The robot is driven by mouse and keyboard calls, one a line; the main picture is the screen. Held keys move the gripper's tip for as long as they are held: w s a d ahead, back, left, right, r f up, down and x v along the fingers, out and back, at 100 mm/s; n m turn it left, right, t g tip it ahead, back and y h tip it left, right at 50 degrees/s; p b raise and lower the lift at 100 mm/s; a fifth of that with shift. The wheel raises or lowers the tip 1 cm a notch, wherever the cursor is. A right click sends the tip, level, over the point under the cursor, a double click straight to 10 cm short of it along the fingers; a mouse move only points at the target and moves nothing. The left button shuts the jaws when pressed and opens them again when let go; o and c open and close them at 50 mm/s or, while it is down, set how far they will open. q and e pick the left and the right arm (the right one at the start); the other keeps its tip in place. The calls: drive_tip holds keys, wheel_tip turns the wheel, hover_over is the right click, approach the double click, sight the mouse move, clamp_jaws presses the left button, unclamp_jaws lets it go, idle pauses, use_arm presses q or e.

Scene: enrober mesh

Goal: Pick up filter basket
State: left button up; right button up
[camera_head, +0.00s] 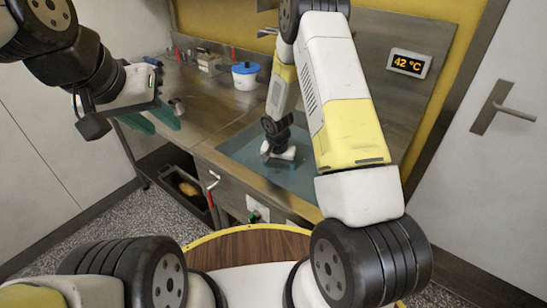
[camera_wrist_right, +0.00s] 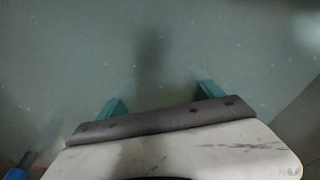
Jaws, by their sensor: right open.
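I cannot make out the filter basket in either view. My right gripper (camera_head: 278,154) reaches down into the sunken tank (camera_head: 238,150) of murky teal liquid in the steel counter. In the right wrist view its two teal fingers (camera_wrist_right: 160,98) stand apart, with nothing visible between them. Their tips fade into the cloudy, speckled liquid (camera_wrist_right: 250,50). My left gripper (camera_head: 152,120) hangs at the left, over the counter's front edge, its teal fingers apart. A small metal cup-like thing (camera_head: 177,105) shows beside its fingers; I cannot tell whether they touch.
A white tub with a blue lid (camera_head: 245,76) stands on the counter (camera_head: 190,125) behind the tank. Small items line the back. A temperature display (camera_head: 409,64) reads 42 °C on the wall. A dark bin (camera_head: 187,191) sits under the counter. A blue item (camera_wrist_right: 22,165) shows at the wrist view's lower left.

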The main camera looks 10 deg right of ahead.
drive_tip(key=shift+r, duration=0.1)
drive_tip(key=c, duration=1.6)
